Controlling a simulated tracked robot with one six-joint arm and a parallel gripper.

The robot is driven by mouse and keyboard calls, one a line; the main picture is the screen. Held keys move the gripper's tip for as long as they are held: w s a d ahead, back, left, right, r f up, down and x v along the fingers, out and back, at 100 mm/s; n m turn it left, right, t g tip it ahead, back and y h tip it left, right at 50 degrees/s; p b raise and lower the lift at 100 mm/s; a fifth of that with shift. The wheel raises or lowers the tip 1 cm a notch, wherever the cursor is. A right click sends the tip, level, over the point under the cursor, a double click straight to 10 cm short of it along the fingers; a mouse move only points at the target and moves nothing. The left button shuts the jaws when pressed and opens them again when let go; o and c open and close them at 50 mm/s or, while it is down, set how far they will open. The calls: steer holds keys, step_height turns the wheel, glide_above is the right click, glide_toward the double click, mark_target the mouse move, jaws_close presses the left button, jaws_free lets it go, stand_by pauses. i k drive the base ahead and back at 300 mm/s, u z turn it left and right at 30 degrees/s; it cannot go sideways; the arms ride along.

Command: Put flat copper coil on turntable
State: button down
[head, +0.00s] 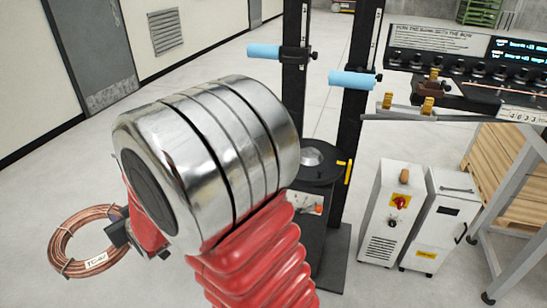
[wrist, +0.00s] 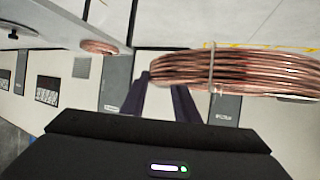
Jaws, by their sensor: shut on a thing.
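The flat copper coil (head: 75,240) is at the left of the head view, with a white tag on it. My gripper (head: 122,225) is shut on the right side of its ring and holds it; my own arm hides part of the gripper. In the wrist view the coil (wrist: 255,72) shows large and edge-on, bound by a tie, at the tips of the dark fingers (wrist: 165,82). The turntable (head: 322,160) is a black round disc between two black posts, partly hidden by my arm; the coil is well to its left and apart from it.
Two blue rollers (head: 353,80) stick out from the posts. A control panel (head: 435,60) on a grey frame stands at right, with two white machine boxes (head: 388,215) below. Another copper coil (wrist: 98,47) shows in the wrist view's background. Open floor lies at left.

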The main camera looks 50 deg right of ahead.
mark_target(309, 156)
steer(key=z, duration=1.05)
steer(key=i, duration=1)
steer(key=z, duration=0.05)
